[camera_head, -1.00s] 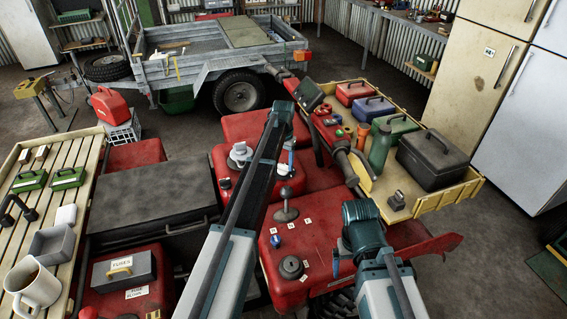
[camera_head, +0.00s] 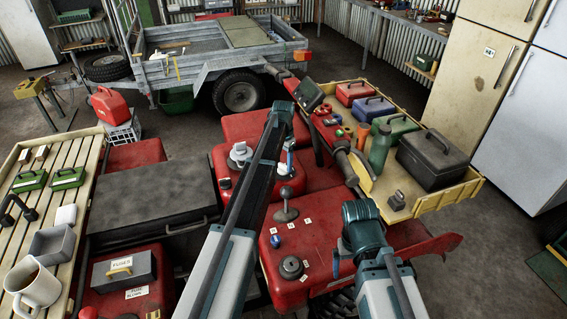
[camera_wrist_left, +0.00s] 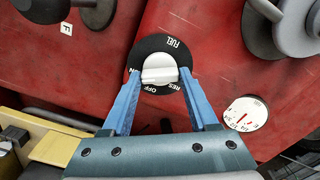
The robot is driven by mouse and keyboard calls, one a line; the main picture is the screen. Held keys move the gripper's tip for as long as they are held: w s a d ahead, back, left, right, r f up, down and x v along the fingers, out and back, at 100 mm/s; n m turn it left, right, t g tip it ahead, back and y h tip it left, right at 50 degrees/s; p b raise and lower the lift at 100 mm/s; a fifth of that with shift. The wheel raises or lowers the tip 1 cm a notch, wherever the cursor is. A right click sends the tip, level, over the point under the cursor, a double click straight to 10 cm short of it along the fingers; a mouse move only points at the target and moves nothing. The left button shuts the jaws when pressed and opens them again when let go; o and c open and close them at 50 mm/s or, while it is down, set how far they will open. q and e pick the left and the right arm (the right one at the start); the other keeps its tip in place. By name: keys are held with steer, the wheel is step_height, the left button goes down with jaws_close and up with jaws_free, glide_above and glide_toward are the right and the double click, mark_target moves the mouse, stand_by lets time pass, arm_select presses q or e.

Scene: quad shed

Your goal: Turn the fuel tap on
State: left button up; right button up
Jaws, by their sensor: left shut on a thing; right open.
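The fuel tap is a white knob (camera_wrist_left: 160,72) on a black round plate marked FUEL, ON, OFF and RES. It sits on the red quad body. My left gripper (camera_wrist_left: 161,76) has its two blue fingers shut on the sides of the knob in the left wrist view. ON is by the left finger, OFF below the knob and RES by the right finger. In the head view the tap (camera_head: 284,169) is small, beside my left arm, and the knob's setting cannot be read there. My right gripper (camera_head: 336,263) is partly hidden by its own arm, low over the red front body.
A gear lever (camera_head: 285,205) with small letter labels stands near the tap. A grey cap (camera_head: 240,152) is on its other side, and a white gauge (camera_wrist_left: 245,113) is close by. Yellow tray (camera_head: 438,202) with boxes lies right; slatted rack (camera_head: 62,206) lies left.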

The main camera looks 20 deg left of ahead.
mark_target(283, 165)
arm_select(q)
steer(key=o, duration=1.4)
steer(key=shift+r, duration=0.15)
step_height(283, 165, up, 14)
steer(key=p, duration=1.4)
steer(key=shift+f, duration=0.2)
steer(key=shift+f, duration=0.15)
step_height(283, 165, down, 13)
steer(key=b, duration=1.3)
steer(key=shift+f+b, duration=0.2)
steer(key=shift+b, duration=0.2)
